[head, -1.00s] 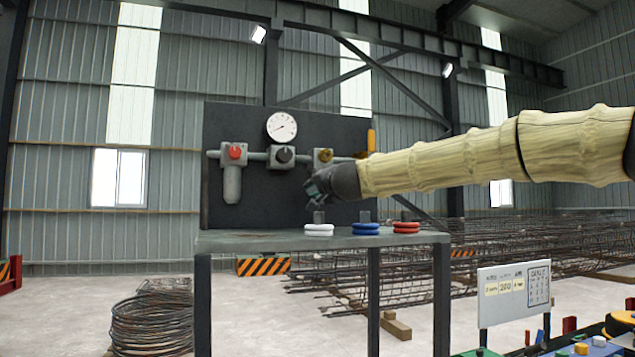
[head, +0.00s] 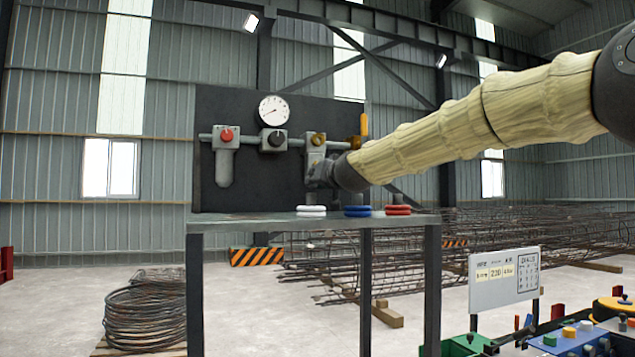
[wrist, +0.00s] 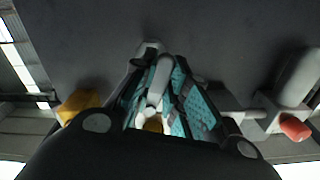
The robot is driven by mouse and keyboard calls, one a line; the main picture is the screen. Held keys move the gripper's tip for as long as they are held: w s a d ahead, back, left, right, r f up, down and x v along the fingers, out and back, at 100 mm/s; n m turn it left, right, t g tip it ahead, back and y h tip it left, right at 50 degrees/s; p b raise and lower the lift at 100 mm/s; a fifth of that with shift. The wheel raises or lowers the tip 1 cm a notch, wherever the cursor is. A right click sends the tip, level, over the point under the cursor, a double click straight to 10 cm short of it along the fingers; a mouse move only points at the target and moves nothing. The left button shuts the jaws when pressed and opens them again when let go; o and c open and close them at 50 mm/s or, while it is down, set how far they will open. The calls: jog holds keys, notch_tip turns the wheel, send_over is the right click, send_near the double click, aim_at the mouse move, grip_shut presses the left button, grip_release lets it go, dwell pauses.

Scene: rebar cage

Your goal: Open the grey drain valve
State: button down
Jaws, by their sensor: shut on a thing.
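A dark wall panel (head: 235,107) carries a row of grey pipe units. The right-hand unit has a brass knob (head: 318,139) and a grey bowl (head: 314,157) hanging below it. My gripper (head: 318,175) is at the lower part of this bowl. In the wrist view, my gripper (wrist: 163,80) has its teal-padded fingers on both sides of a grey part (wrist: 150,49) at the bowl's end, and is shut on it. I take this to be the grey drain valve. The fingers and my wrist hide much of it, and its turn position cannot be told.
A round gauge (head: 274,110), a dark knob (head: 277,139) and a red knob (head: 226,135) are to the left. A yellow lever (head: 364,124) is close on the right. A table (head: 260,223) below bears white (head: 311,211), blue (head: 357,211) and red rings (head: 398,210).

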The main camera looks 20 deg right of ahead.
jog(key=shift+d+f+n, duration=0.1)
jog(key=shift+d+n, duration=0.05)
jog(key=shift+n, duration=0.15)
jog(key=c, duration=1.4)
grip_release()
